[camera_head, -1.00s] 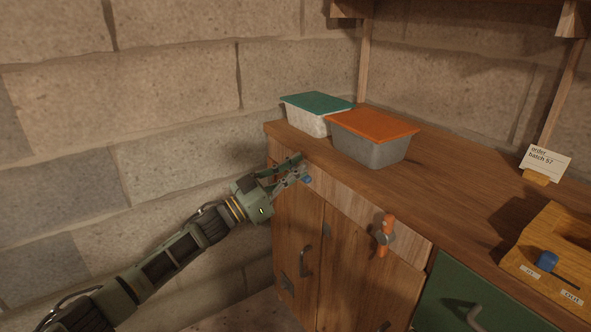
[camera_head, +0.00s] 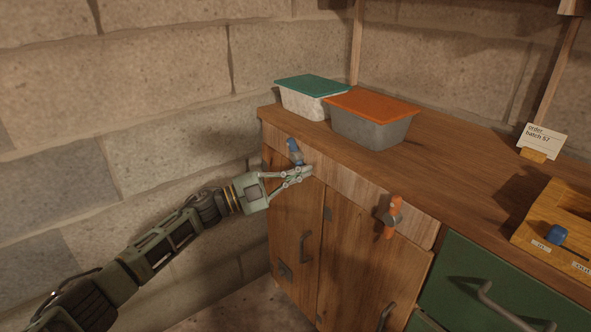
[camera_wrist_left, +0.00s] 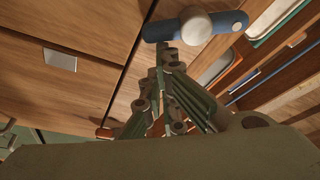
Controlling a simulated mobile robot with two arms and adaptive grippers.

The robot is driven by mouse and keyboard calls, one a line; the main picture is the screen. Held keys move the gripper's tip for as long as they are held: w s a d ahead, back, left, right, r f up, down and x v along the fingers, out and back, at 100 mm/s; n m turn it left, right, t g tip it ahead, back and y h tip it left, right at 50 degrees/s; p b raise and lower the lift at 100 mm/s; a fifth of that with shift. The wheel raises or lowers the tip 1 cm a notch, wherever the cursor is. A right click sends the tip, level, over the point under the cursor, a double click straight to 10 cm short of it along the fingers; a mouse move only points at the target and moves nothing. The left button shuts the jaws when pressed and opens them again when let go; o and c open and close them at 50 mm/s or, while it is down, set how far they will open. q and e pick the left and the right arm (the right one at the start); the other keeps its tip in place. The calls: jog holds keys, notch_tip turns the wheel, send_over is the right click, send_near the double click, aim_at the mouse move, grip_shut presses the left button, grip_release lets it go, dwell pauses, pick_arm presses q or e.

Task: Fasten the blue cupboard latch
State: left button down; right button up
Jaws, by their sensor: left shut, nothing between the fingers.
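The blue cupboard latch (camera_head: 293,146) is on the wooden strip above the left cupboard door (camera_head: 290,215). It stands roughly upright, with a grey knob at its middle. In the left wrist view the latch (camera_wrist_left: 229,22) lies across the picture, and one end reaches over the gap between strip and door. My left gripper (camera_head: 311,170) is shut and empty, just below and right of the latch in the head view. In the left wrist view its fingertips (camera_wrist_left: 166,52) are close under the latch; whether they touch it I cannot tell. My right gripper is not in view.
An orange latch (camera_head: 391,217) stands upright above the right wooden door (camera_head: 360,260). A green-lidded tub (camera_head: 312,86) and an orange-lidded tub (camera_head: 372,105) stand on the counter. A green drawer (camera_head: 500,280) is at right. A stone wall is behind my left arm.

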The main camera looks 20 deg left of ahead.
pick_arm(q)
jog(key=m, duration=0.1)
jog(key=f+m+g, duration=0.1)
jog(key=m, duration=0.1)
jog(key=f+m+b, duration=0.1)
jog(key=m, duration=0.1)
jog(key=shift+w+a+f+g+y, duration=0.2)
jog(key=shift+w+a+g+y, duration=0.1)
jog(key=shift+a+y, duration=0.1)
jog(key=shift+w+a+f+m+g+y, duration=0.1)
jog(key=shift+a+f+m+g+y, duration=0.1)
jog(key=shift+m, duration=0.4)
jog(key=shift+w+a+f+m+g+y, duration=0.1)
jog(key=shift+f+m, duration=0.05)
jog(key=shift+m, duration=0.45)
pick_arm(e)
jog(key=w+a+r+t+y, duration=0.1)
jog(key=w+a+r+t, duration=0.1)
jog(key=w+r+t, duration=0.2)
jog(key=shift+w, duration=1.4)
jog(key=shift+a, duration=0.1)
